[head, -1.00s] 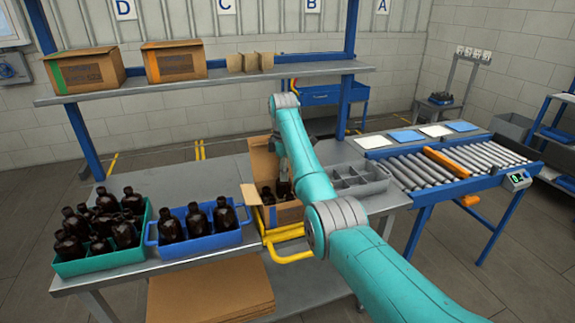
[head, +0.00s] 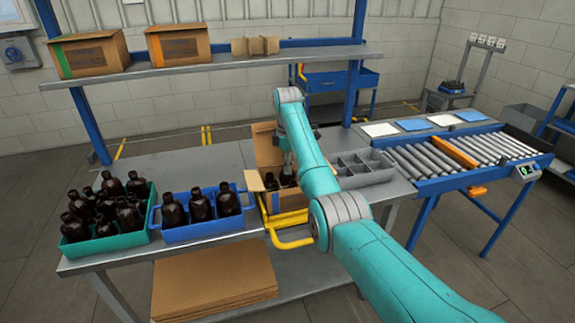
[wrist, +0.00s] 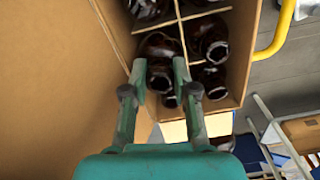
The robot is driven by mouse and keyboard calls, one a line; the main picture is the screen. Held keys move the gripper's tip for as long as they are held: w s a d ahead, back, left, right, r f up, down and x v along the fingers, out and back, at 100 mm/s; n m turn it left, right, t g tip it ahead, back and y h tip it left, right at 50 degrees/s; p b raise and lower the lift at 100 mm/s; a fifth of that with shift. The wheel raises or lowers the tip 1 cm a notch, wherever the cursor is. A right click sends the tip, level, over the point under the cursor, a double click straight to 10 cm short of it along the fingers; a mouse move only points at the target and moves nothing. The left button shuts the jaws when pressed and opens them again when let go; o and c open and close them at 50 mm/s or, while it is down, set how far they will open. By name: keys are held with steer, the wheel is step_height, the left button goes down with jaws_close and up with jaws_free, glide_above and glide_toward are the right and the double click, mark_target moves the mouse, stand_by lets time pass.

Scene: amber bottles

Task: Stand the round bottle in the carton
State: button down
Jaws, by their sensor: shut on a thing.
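The open cardboard carton (head: 287,222) stands on the bench in the head view, flaps up. In the wrist view, its wall (wrist: 243,60) and thin dividers surround several dark amber bottles, one of them a bottle (wrist: 210,40) right of my gripper. My gripper (wrist: 160,72) is inside or just over the carton, shut on a dark bottle (wrist: 159,45) between its fingers. That bottle is among the divider cells; whether its base touches the floor is hidden. In the head view my arm partly covers the carton and its bottles.
A blue tote (head: 207,230) with several amber bottles and a green tote (head: 102,243) with more stand left of the carton. A grey divided tray (head: 362,175) lies to its right. A shelf (head: 215,70) with cartons runs above the bench; a roller conveyor (head: 450,158) is farther right.

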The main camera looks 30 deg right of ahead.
steer(key=shift+f, duration=1.4)
steer(key=c, duration=0.8)
jaws_free()
steer(key=shift+r, duration=3.65)
